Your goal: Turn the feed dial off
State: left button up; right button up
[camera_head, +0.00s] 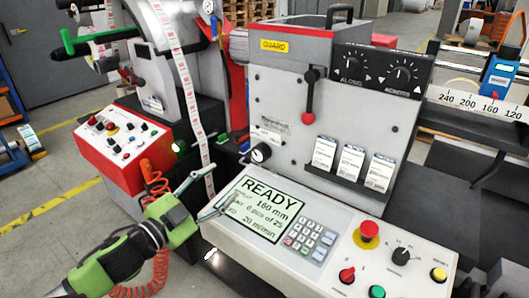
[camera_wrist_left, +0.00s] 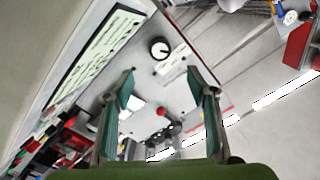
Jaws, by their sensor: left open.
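A black round dial (camera_head: 260,152) with a white mark sits low on the grey machine's front, left of the label cards. It also shows in the left wrist view (camera_wrist_left: 160,48), beyond and between the fingertips. A second black dial (camera_head: 401,256) is on the sloped control panel. Two more dials, marked ALONG (camera_head: 354,70) and ACROSS (camera_head: 403,75), are on the black upper panel. I cannot read which is the feed dial. My left gripper (camera_head: 226,184) is open and empty at the display's left edge, short of the low dial and apart from it.
The READY display (camera_head: 262,206) and keypad (camera_head: 306,240) lie right of my left gripper. A red lever (camera_head: 308,117) hangs above. A red stop button (camera_head: 367,235) stands on the panel. A label strip (camera_head: 195,110) runs down at the left, near a red control box (camera_head: 125,140).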

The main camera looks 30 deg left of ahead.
aim_at(258, 155)
pick_arm(q)
jog(key=shift+w+d+r, duration=0.15)
jog(key=shift+w+d, duration=0.05)
jog(key=shift+w, duration=0.5)
jog(key=shift+w+d, duration=0.1)
jog(key=shift+w, duration=0.2)
jog(key=shift+w+r, duration=0.15)
jog(key=shift+w, duration=0.1)
jog(key=w, duration=0.3)
jog(key=shift+d, duration=0.1)
jog(key=w, duration=0.7)
jog(key=shift+d+p, duration=0.25)
jog(key=shift+p, duration=0.1)
jog(key=shift+w+d, duration=0.1)
jog(key=shift+w, duration=0.85)
pick_arm(e)
jog(key=shift+r, duration=0.4)
pick_arm(q)
jog(key=c, duration=1.1)
pick_arm(e)
jog(key=shift+d, duration=0.1)
